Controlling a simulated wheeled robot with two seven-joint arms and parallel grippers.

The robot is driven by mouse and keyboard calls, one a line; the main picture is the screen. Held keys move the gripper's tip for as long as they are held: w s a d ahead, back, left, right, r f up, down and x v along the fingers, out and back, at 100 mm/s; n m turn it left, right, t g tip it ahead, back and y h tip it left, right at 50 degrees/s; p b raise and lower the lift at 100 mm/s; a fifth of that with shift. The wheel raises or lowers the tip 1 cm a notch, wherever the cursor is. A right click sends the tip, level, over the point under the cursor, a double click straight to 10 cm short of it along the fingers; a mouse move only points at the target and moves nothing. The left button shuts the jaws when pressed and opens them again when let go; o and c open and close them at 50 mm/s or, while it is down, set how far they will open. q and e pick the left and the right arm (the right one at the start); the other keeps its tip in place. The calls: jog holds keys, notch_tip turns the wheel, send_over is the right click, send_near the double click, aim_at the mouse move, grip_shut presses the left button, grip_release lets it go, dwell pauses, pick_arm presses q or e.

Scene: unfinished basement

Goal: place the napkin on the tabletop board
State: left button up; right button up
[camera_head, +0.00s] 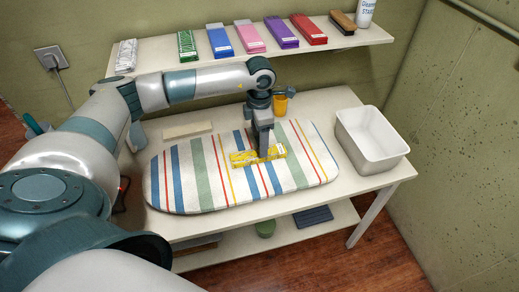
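The napkin (242,159) is a folded yellow piece with a pale pattern. It appears to lie flat on the tabletop board (205,180), right of the board's middle. The board is padded, rounded and covered in coloured stripes, and lies on a white table. My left gripper (265,155) points down at the napkin, its fingers at the napkin's middle and hiding part of it. I cannot tell whether the fingers grip the napkin or only stand around it. My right gripper is not in view.
A white bin (371,140) stands at the table's right end. An orange cup (280,106) and a pale flat block (187,130) are behind the board. A wall shelf (345,40) above holds several folded coloured cloths, a brush (343,22) and a white bottle (365,12).

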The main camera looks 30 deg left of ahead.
pick_arm(q)
notch_tip(320, 180, up, 7)
jog(key=b, duration=0.2)
dwell(0.6)
